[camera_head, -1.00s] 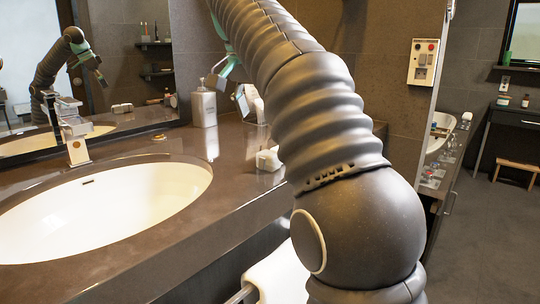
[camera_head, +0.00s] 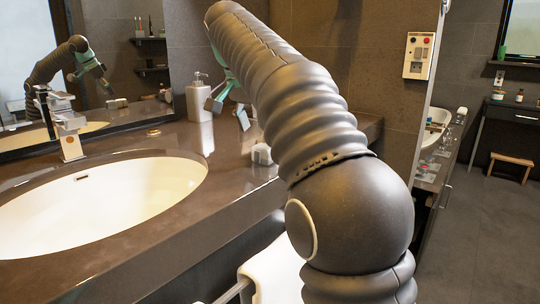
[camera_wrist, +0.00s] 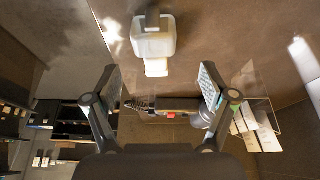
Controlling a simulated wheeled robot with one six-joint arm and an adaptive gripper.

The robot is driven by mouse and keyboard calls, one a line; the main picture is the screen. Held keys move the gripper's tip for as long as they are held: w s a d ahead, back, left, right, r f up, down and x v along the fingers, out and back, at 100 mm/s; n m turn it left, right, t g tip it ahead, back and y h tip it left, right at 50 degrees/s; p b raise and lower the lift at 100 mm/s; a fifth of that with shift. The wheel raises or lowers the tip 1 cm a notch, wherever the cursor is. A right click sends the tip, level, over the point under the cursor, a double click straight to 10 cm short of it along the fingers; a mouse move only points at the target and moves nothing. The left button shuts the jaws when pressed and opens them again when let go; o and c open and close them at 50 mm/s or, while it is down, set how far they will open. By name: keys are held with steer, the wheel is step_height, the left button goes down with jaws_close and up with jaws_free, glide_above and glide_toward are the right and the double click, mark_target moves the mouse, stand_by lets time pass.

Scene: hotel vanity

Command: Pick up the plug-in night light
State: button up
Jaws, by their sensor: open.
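A small white block-shaped thing, which looks like the plug-in night light (camera_head: 262,154), sits on the brown counter near its front edge, left of my arm in the head view. In the wrist view a white rounded body with a narrower pale end, probably the same night light (camera_wrist: 153,40), lies above and beyond my fingertips. My gripper (camera_head: 228,109) hangs over the counter behind it in the head view, fingers pointing down. In the wrist view my gripper (camera_wrist: 160,88) has its two fingers wide apart, with nothing held between them.
A white sink (camera_head: 95,205) with a chrome faucet (camera_head: 68,130) fills the left of the counter (camera_head: 225,170). A soap dispenser (camera_head: 199,98) stands behind my gripper. A wall panel (camera_head: 418,57) is at right. A white towel (camera_head: 275,275) hangs below the counter's front.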

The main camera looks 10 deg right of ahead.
steer(key=shift+d+b+x, duration=0.15)
steer(key=shift+b+x, duration=0.2)
steer(key=shift+x, duration=1.15)
steer(key=shift+d+b+x, duration=0.15)
steer(key=shift+b+x, duration=0.2)
steer(key=shift+x, duration=1.2)
steer(key=shift+s+r, duration=0.1)
steer(key=shift+r, duration=0.05)
steer(key=c, duration=1.3)
